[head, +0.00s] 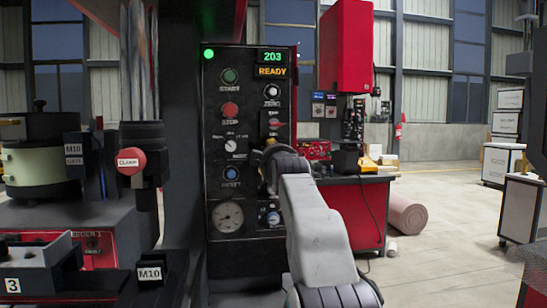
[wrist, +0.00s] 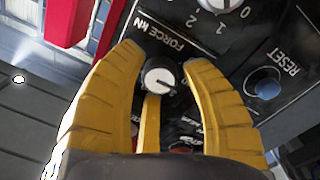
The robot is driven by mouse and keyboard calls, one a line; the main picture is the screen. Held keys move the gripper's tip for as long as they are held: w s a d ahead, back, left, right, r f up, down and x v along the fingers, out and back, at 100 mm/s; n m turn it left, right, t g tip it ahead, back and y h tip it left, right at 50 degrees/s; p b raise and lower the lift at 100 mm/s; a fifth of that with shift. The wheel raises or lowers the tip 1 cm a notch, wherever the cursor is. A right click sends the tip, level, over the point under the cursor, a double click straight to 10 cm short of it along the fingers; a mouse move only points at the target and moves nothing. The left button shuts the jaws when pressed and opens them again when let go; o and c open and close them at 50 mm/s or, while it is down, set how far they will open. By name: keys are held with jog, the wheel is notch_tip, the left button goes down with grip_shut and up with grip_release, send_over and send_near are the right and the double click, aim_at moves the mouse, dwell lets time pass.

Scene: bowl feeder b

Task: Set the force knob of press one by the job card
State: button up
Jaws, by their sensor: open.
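The black control panel of the press (head: 248,185) stands ahead of me, with its display (head: 271,57) reading 203. My gripper (head: 269,158) is at its right column and hides some controls there. Contact with the knob cannot be told. A "FORCE kN" label (wrist: 163,37) lies between this knob and a partly cut-off dial marked 0, 1, 2 (wrist: 231,5). I cannot make out a job card.
The blue reset button (wrist: 264,84) is close to the right finger. A red clamp button (head: 132,161) and a dark press column stand left of the panel. A red workbench (head: 352,200) and a brown roll (head: 408,214) are at right, with open floor beyond.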

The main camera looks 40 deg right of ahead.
grip_shut()
dwell(0.5)
jog(key=shift+m, duration=0.3)
jog(key=shift+a+r+m+p, duration=0.15)
jog(key=shift+m+p, duration=0.7)
jog(key=shift+m, duration=1.15)
jog(key=shift+d+r+m+p, duration=0.1)
jog(key=shift+m+p, duration=0.75)
jog(key=shift+m, duration=1.15)
